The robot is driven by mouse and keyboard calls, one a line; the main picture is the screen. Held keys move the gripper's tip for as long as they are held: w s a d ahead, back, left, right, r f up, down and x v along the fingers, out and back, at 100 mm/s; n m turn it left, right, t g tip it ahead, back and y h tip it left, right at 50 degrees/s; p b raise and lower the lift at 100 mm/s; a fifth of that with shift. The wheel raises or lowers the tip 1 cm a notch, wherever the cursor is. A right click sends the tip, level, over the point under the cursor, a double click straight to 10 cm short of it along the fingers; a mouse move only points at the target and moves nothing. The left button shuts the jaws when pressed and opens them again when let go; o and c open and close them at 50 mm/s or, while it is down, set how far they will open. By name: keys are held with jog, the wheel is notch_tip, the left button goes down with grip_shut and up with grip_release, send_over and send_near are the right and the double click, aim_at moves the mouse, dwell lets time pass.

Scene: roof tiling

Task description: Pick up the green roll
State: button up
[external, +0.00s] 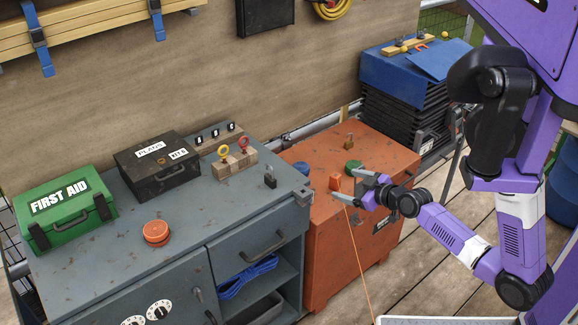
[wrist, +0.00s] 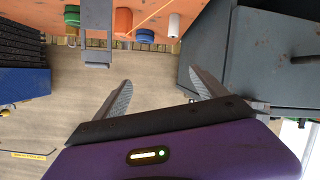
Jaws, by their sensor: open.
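The green roll (external: 353,166) lies on top of the orange cabinet (external: 322,240), towards its middle. It also shows at the upper left of the wrist view (wrist: 72,14). My gripper (external: 351,184) is in front of the cabinet's top edge, on the near side of the green roll and apart from it. Its two fingers are spread with nothing between them, and both show in the wrist view (wrist: 160,76). The lower side of the roll is partly hidden behind my gripper in the external view.
An orange block (external: 335,183) with a hanging cord and a blue roll (external: 330,169) sit left of the green roll. A brass padlock (external: 348,141) stands behind. A grey workbench (external: 120,275) with a first aid box (external: 66,212) is at left; black crates (external: 400,115) stand behind right.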

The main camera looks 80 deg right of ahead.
jog(key=s+d+r+m+g+h+b, duration=0.15)
jog(key=s+d, duration=0.25)
jog(key=d, duration=0.7)
jog(key=s+d+r+m+g+h, duration=0.15)
jog(key=s+d, duration=0.25)
jog(key=d, duration=0.6)
jog(key=t+y+b, duration=0.2)
jog(key=t+b, duration=0.1)
jog(key=b, duration=0.6)
send_near(348, 163)
jog(key=d, duration=0.1)
jog(key=d+f, duration=0.1)
jog(key=d, duration=0.1)
jog(key=shift+w+f+m, duration=0.35)
jog(key=shift+f+m, duration=0.05)
jog(key=shift+w+f+b, duration=0.1)
jog(key=shift+f+b, duration=0.1)
jog(key=shift+b, duration=0.1)
jog(key=shift+w+d+f, duration=0.1)
jog(key=shift+w, duration=0.1)
jog(key=x, duration=0.7)
jog(key=shift+w+d+r, duration=0.1)
jog(key=shift+w+r, duration=0.1)
jog(key=shift+c, duration=0.2)
